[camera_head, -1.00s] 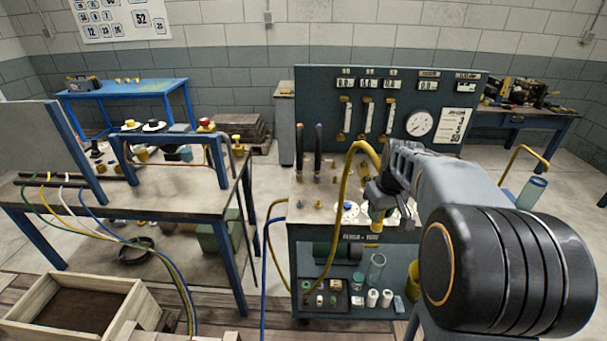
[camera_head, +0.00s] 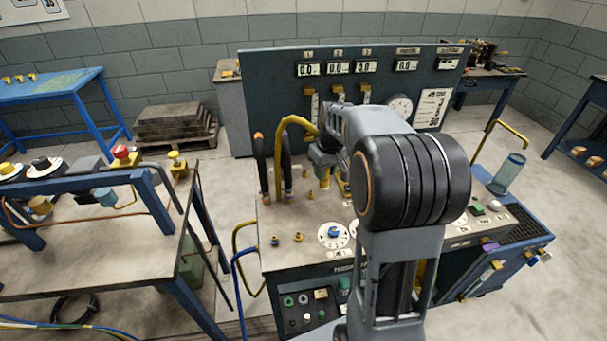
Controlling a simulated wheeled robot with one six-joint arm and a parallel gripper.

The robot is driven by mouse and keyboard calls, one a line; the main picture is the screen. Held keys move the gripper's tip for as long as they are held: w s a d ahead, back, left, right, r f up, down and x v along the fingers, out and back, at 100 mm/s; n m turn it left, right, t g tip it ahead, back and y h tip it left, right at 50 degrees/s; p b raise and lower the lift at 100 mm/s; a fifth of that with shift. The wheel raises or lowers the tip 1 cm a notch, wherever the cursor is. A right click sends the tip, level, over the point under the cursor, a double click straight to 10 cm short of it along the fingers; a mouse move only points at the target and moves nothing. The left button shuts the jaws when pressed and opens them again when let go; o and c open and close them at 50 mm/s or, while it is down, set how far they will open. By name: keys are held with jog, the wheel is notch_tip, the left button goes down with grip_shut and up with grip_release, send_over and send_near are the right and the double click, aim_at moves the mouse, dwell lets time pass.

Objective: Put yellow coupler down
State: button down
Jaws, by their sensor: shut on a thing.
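My gripper (camera_head: 322,160) is above the test bench's top (camera_head: 292,215), in front of the dark gauge panel. It is shut on the yellow coupler (camera_head: 324,180), which shows as a small yellow piece under the jaws. A yellow hose (camera_head: 279,160) rises from the bench top's left side and arcs over to the gripper. My arm hides part of the bench behind and right of the gripper. I cannot tell whether the coupler touches the bench top.
Two dark upright hoses (camera_head: 287,165) stand left of the gripper. Small brass fittings (camera_head: 298,238) and a dial with a blue knob (camera_head: 334,235) are on the bench's front. The gauge panel (camera_head: 270,90) stands behind. A blue-framed table (camera_head: 90,240) is at left, with floor between.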

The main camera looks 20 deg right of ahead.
jog(key=shift+w+d+f+p, duration=0.15)
jog(key=shift+w+f+p, duration=0.2)
jog(key=shift+w+f, duration=1.15)
jog(key=shift+w+d+f+p, duration=0.25)
jog(key=shift+w+f, duration=0.95)
jog(key=shift+w, duration=0.65)
jog(key=shift+w+d+f+p, duration=0.1)
jog(key=shift+w+f+p, duration=0.3)
jog(key=shift+w+f, duration=1.1)
jog(key=shift+w+f+p, duration=0.2)
jog(key=shift+f+p, duration=0.25)
jog(key=shift+f, duration=1)
jog(key=c, duration=1.3)
grip_release()
jog(key=shift+f, duration=0.2)
jog(key=o, duration=0.4)
jog(key=shift+r, duration=0.1)
jog(key=shift+o, duration=0.2)
